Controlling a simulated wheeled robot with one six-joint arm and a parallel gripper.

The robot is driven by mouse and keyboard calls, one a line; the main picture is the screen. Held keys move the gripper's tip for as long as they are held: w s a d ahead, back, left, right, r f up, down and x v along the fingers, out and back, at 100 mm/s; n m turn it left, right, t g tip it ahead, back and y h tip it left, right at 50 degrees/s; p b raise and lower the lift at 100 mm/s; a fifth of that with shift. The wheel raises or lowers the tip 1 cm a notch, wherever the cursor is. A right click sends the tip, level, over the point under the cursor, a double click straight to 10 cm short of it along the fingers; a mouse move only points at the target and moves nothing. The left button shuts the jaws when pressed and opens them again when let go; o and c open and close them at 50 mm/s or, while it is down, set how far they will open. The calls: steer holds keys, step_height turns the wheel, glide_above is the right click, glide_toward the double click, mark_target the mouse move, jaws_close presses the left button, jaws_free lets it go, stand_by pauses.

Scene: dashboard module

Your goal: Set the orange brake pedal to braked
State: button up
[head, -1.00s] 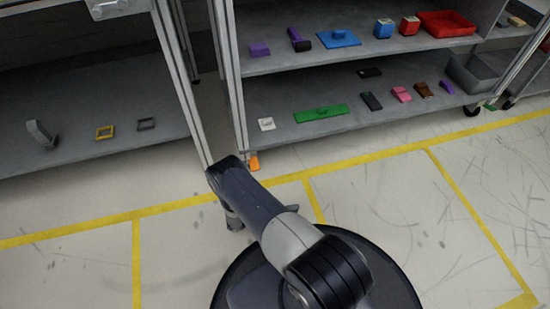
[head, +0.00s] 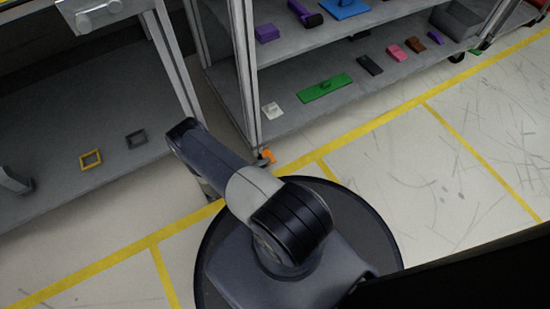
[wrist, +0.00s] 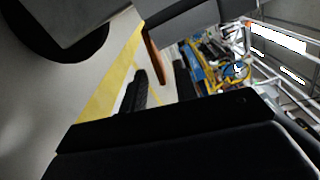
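The orange brake pedal (head: 266,155) is small in the head view, low at the foot of the right cart's front post, just above the floor. Its up or down position is too small to tell. My arm reaches toward the gap between the two carts, left of the pedal, and hides most of my gripper in the head view. In the wrist view my gripper (wrist: 160,80) shows two dark fingers apart with nothing between them. A brownish-orange strip (wrist: 155,61) shows beyond the fingers; I cannot tell whether it is the pedal.
The right cart's lower shelf (head: 290,108) carries a green plate (head: 325,88) and several small blocks. The left cart's lower shelf (head: 60,180) holds a yellow frame (head: 91,159) and a grey frame (head: 136,139). Cart posts stand close to my arm. Floor at right is clear.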

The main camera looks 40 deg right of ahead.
mark_target(274, 159)
steer(key=shift+x, duration=2.55)
steer(key=shift+c, duration=0.2)
jaws_close()
